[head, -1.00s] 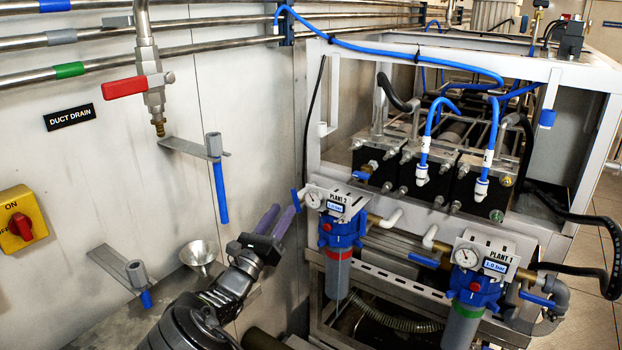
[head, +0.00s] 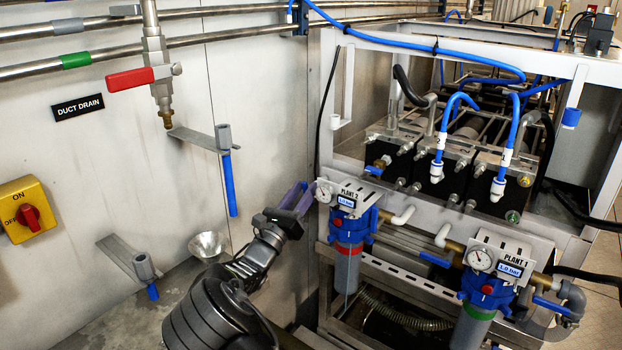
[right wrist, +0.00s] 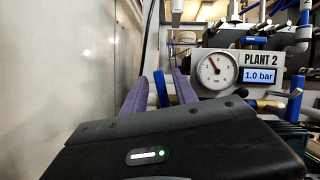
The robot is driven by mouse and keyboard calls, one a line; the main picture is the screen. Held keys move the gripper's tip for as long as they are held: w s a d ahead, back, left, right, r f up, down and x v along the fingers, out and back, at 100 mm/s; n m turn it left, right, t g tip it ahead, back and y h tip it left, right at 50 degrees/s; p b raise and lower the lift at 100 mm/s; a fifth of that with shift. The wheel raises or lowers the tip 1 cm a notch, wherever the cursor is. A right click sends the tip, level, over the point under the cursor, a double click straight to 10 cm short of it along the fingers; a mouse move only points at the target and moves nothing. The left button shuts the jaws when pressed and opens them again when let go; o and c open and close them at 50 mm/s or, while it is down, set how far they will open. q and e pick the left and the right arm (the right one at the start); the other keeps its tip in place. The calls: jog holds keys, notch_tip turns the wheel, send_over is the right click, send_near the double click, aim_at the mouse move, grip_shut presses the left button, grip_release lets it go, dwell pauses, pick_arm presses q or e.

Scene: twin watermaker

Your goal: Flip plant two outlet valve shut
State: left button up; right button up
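The plant two unit has a blue filter head (head: 352,228), a round gauge (head: 324,191) and a "PLANT 2" label reading 1.0 bar, which also shows in the right wrist view (right wrist: 260,67). A blue valve handle (right wrist: 161,88) stands upright left of the gauge in the right wrist view. My right gripper (head: 297,198) has its purple fingers apart, one on each side of this handle; I cannot tell whether they touch it. In the head view the fingers mostly hide the handle. Another blue handle (right wrist: 294,104) shows at the right of plant two. My left gripper is not in view.
The plant 1 unit (head: 484,287) stands to the right with its own blue handles. A white frame (head: 327,100) rises behind my right gripper. The wall at left carries a red-handled duct drain valve (head: 130,78) and a yellow switch box (head: 28,209). A funnel (head: 207,246) is near my arm.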

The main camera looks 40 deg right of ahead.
aim_at(306, 187)
jog(key=x, duration=0.4)
jog(key=shift+d+p, duration=0.1)
jog(key=shift+p, duration=0.2)
jog(key=shift+c, duration=0.5)
grip_shut()
